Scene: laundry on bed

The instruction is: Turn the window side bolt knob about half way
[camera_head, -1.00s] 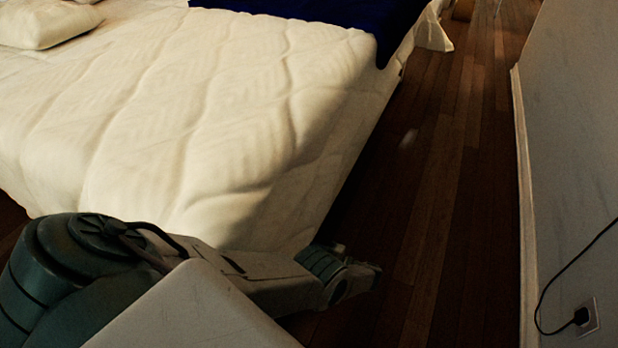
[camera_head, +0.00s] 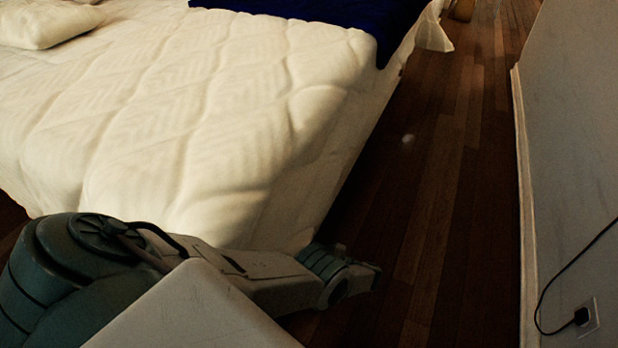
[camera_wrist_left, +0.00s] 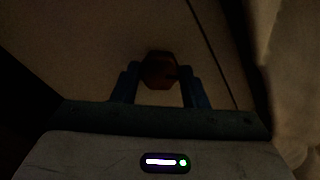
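A small reddish-brown faceted knob (camera_wrist_left: 159,70) shows in the dark left wrist view, against a dim brownish surface; I take it for the bolt knob. My left gripper (camera_wrist_left: 158,72) has its two blue fingers apart, one on each side of the knob, with narrow gaps. I cannot tell whether the knob sits between the fingertips or just beyond them. In the head view my left arm comes in from the lower left and its end points right, low beside the bed; its fingers are not clear there. No window shows in the head view. My right gripper is out of view.
A bed (camera_head: 190,120) with a pale quilted cover and a dark blue cloth (camera_head: 330,14) fills the left. A plug and black cable (camera_head: 581,316) are at lower right.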

